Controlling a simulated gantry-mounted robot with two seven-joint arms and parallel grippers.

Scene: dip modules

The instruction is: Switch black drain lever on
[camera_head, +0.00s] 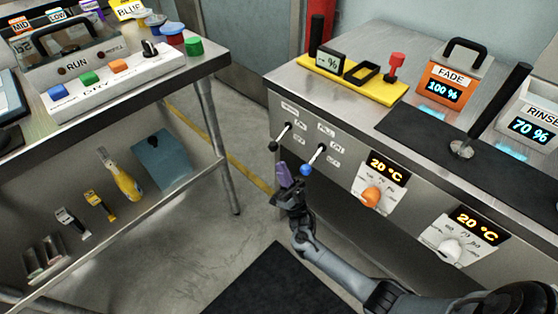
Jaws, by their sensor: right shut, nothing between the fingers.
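The black drain lever (274,146) is on the steel front panel of the right-hand bench, near its left end. Its stem tilts down and left from its mount, ending in a black knob. A blue-knobbed lever (306,169) is to its right, tilted the same way. My right gripper (283,172) is shut and empty, just below the black knob and left of the blue one. It appears apart from both, though its exact depth is hard to tell. My left gripper is not in view.
An orange dial (371,196) and a white dial (450,248) are farther right on the panel, under 20 °C displays. A yellow base (350,81) with a red handle sits on the bench top. A shelved table (120,87) stands at left, with open floor between.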

